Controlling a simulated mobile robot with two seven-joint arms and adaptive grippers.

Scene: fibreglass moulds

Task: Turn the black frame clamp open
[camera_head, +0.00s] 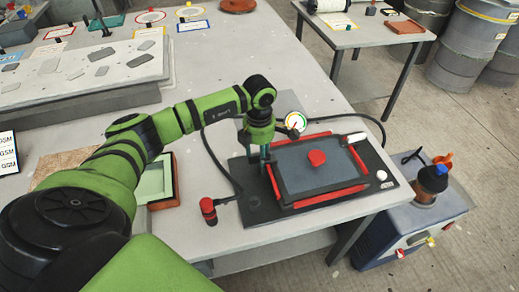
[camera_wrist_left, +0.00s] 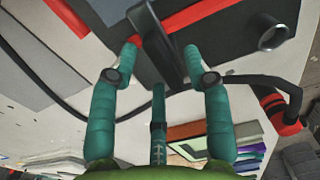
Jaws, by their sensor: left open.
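My left gripper (camera_head: 265,158) is over the left end of the red-edged frame (camera_head: 330,195), which lies on a black base plate (camera_head: 262,207). In the left wrist view, the teal fingers of my left gripper (camera_wrist_left: 163,46) are apart. A dark upright lever-like piece (camera_wrist_left: 158,38), which looks like the black frame clamp, lies between them. I cannot tell whether the fingers touch it. A red bar shows beside it. In the head view the gripper largely hides this piece. My right gripper is not in view.
A gauge (camera_head: 295,122) stands behind the frame. A black hose runs past the plate to a red-and-black fitting (camera_head: 208,210). A blue cabinet (camera_head: 412,225) stands right of the table.

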